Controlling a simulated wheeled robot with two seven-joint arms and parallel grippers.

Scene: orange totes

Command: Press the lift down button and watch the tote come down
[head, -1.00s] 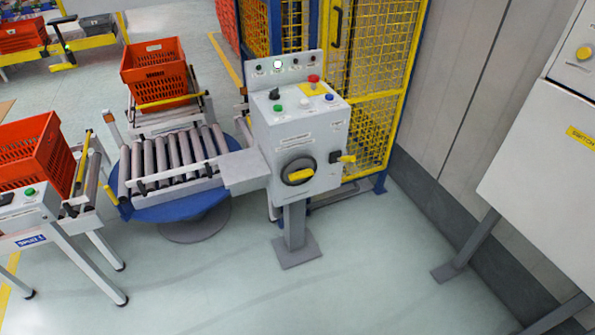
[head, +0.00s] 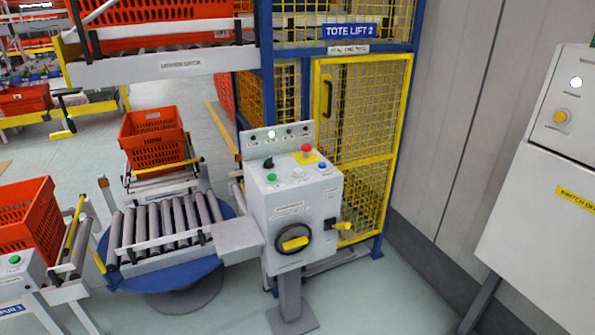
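The control box (head: 295,215) stands on a grey post at the centre of the head view. Its top has a black selector, a green button (head: 272,177), a white button (head: 298,173), a blue button (head: 322,165) and a red mushroom button (head: 306,150) on a yellow plate. Their labels are too small to read. Behind it is the yellow mesh lift cage (head: 362,150) with the sign "TOTE LIFT 2" (head: 352,31). No tote can be made out inside the cage. One orange tote (head: 155,140) rests on a conveyor behind the turntable. Neither gripper is in view.
An empty roller turntable (head: 165,228) with a blue base stands left of the box. Another orange tote (head: 27,220) sits at the left edge. An upper deck (head: 165,65) carries orange totes. A white cabinet (head: 545,190) stands at right. Floor shows between box and cabinet.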

